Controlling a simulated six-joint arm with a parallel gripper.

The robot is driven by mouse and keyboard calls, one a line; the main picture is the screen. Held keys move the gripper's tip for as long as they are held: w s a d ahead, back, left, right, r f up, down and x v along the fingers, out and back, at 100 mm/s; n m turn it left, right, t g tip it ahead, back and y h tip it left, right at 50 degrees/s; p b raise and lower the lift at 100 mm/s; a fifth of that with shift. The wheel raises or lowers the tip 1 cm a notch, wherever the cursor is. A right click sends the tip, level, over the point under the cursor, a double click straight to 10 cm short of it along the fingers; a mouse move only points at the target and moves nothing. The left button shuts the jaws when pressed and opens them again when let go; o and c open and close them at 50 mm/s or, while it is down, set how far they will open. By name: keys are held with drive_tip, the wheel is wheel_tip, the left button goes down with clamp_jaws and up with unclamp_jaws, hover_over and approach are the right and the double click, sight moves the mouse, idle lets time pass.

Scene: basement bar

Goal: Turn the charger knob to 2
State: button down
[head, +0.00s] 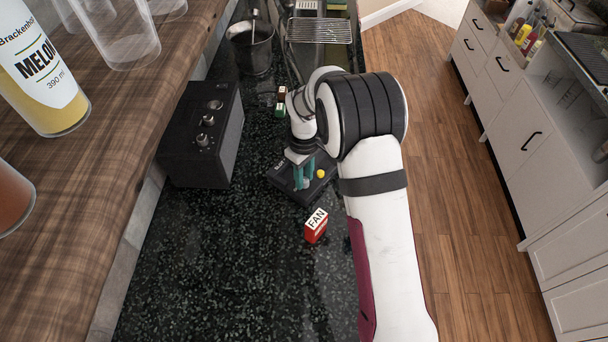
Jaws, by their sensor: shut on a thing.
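A low black box (318,188) with a round yellow part on top lies on the dark speckled counter; it appears to be the charger. My gripper (301,184), with teal fingers, reaches down onto the left part of this box. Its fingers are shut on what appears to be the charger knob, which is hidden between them. I cannot read any numbers or the knob's setting from this view.
A red block (316,227) labelled FAN stands in front of the box. A black amplifier-like box (203,135) with several knobs stands left. Small labelled blocks (280,103), a dark bucket (251,50) and a wire rack (319,31) are behind. The front counter is clear.

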drive_tip(key=m, duration=0.4)
drive_tip(key=shift+m, duration=0.3)
drive_tip(key=m, duration=0.5)
drive_tip(key=shift+m, duration=0.3)
drive_tip(key=m, duration=0.5)
drive_tip(key=shift+d, duration=0.1)
drive_tip(key=shift+m, duration=2.7)
drive_tip(key=c, duration=0.7)
unclamp_jaws()
drive_tip(key=shift+o, duration=0.2)
